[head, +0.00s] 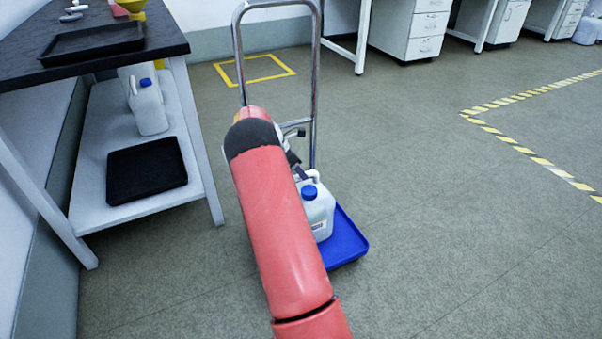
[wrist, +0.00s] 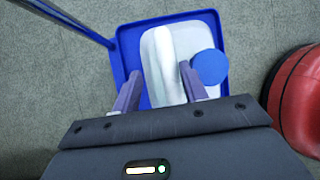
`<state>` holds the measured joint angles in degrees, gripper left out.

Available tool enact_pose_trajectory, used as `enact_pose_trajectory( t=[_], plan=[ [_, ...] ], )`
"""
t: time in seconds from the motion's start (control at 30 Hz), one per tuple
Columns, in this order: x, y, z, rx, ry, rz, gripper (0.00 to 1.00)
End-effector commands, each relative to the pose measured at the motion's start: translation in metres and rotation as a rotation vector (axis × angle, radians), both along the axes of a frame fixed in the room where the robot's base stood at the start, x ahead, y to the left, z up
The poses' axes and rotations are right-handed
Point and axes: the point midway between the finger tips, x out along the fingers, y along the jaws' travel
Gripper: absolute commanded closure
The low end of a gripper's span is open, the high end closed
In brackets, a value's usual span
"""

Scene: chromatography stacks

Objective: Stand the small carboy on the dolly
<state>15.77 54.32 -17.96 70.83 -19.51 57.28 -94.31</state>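The small carboy (head: 318,212), whitish with a blue cap, is upright over the blue deck of the dolly (head: 350,243) and looks to be standing on it. In the wrist view the carboy (wrist: 162,48) lies within the rim of the dolly deck (wrist: 122,40), its cap to the right. My gripper (head: 298,171) is at the carboy's top, partly hidden behind my red arm in the head view. In the wrist view my gripper (wrist: 160,88) has its fingers apart over the carboy, with the pale handle ridge between them and visible gaps.
The dolly's metal push handle (head: 316,80) rises behind the carboy. A bench (head: 205,150) at left holds black trays on its top and shelf, plus another blue-capped carboy (head: 148,106). Floor to the right is clear, with striped tape (head: 520,148).

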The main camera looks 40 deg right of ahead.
Motion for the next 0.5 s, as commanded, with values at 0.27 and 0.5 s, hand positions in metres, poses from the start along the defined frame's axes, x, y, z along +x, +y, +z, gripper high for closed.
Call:
enact_pose_trajectory(
  t=[0.27,0.5],
  plan=[
    [0.015,0.029,0.055,0.0,-0.005,0.002,0.58],
    [0.021,0.043,0.081,0.0,-0.003,-0.001,0.58]
  ],
)
